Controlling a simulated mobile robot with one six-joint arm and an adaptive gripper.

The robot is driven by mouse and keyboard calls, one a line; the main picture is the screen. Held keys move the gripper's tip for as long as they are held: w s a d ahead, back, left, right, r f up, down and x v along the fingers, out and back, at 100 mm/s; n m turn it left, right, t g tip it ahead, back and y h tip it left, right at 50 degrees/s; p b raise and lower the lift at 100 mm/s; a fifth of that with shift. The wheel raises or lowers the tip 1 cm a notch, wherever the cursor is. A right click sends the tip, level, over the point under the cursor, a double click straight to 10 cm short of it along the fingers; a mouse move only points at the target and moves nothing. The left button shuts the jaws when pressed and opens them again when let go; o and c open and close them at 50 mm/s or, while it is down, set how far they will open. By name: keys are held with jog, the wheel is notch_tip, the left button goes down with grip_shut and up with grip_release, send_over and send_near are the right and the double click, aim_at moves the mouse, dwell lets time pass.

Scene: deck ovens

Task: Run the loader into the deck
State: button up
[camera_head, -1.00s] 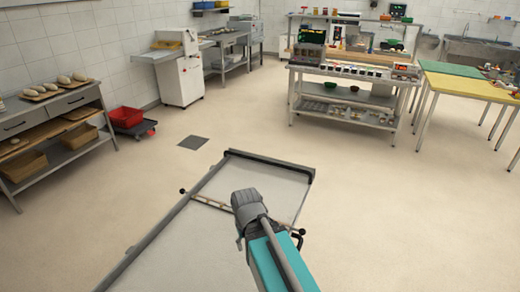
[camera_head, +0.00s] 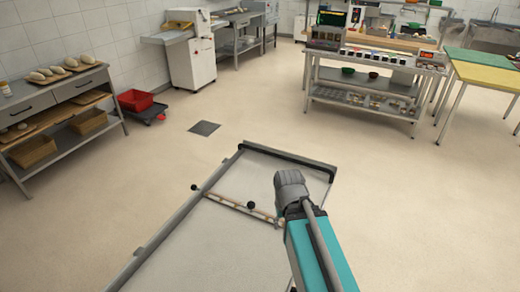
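The loader (camera_head: 221,186) is a long, pale flat bed with grey side rails, running from the lower left to the middle of the head view. A dark bar lies along its far end. A thin crossbar (camera_head: 229,206) with black knobs spans the bed. My gripper (camera_head: 292,190) is at the end of my teal and grey arm, over the right side of the bed near the crossbar's right end. Its fingers cannot be made out, and contact with the crossbar cannot be told. The arm hides part of the right rail. No oven deck is visible.
A shelf unit with loaves (camera_head: 50,75) stands at left, beside a red crate (camera_head: 135,100) on a low dolly. A white machine (camera_head: 192,65) stands at the back. A steel workstation (camera_head: 375,85) and a green and yellow table (camera_head: 485,85) stand at right. Floor between is clear.

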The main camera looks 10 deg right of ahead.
jog(key=shift+o, duration=0.8)
jog(key=shift+w, duration=0.15)
jog(key=w+d+f+n+t+y+b, duration=0.1)
jog(key=w+n, duration=0.4)
jog(key=w, duration=2.3)
jog(key=w+d+f+n+t+y+b, duration=0.1)
jog(key=w+n, duration=0.5)
jog(key=w, duration=2.1)
jog(key=shift+w+d+t+b, duration=0.35)
jog(key=shift+d+t+b, duration=0.45)
jog(key=shift+t, duration=0.4)
jog(key=shift+a+f, duration=0.15)
jog(key=b+x, duration=1.2)
jog(key=x, duration=0.1)
jog(key=shift+w+a+f+b, duration=0.15)
jog(key=shift+a+f+b, duration=0.05)
jog(key=shift+a+b, duration=0.15)
jog(key=shift+c, duration=0.2)
grip_shut()
